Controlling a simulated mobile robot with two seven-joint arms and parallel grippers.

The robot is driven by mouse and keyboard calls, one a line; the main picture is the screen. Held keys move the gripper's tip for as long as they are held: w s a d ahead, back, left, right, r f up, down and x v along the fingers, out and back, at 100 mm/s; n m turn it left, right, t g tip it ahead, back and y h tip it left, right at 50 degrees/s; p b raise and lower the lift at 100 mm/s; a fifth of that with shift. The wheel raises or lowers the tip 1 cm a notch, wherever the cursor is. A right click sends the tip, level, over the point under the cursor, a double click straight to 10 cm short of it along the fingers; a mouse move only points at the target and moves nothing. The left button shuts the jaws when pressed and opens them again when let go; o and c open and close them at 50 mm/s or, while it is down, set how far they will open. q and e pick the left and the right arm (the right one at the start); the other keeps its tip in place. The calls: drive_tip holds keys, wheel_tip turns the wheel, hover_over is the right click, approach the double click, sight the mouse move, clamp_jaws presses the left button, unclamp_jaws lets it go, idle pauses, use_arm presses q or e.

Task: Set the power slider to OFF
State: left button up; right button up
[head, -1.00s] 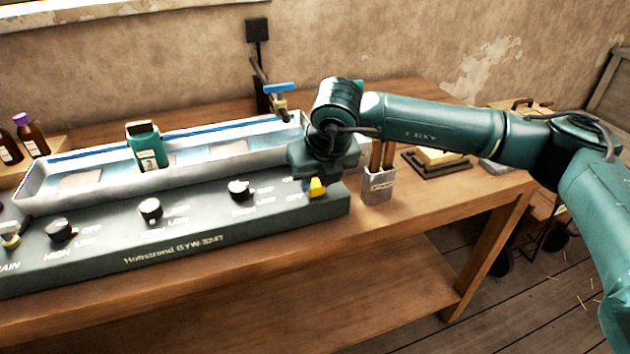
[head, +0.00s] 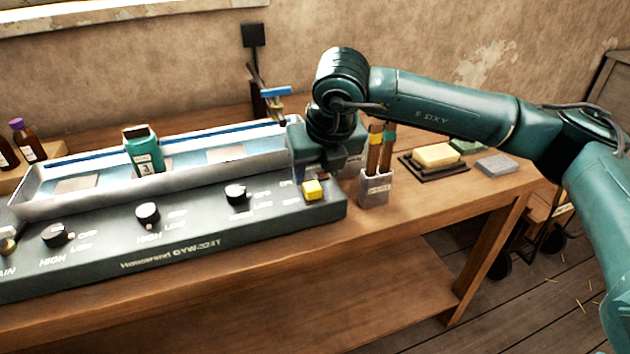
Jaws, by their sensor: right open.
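The power slider, with a yellow knob (head: 313,190), sits at the right end of the dark control panel (head: 190,242). Small pale labels stand just left of it, one nearer the front edge and one farther back; I cannot tell which mark the knob lines up with. My right gripper (head: 322,168) points down just above and behind the yellow knob. It is open, and its fingertips are mostly hidden by its own body. I see a small gap between gripper and knob. My left gripper is out of view.
Black rotary knobs (head: 148,213) line the panel. A grey cup (head: 375,190) with brushes stands close right of my gripper. A yellow sponge (head: 437,155) lies farther right. The front right table is clear.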

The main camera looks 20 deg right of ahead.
drive_tip(key=v, duration=0.8)
drive_tip(key=shift+s, duration=0.1)
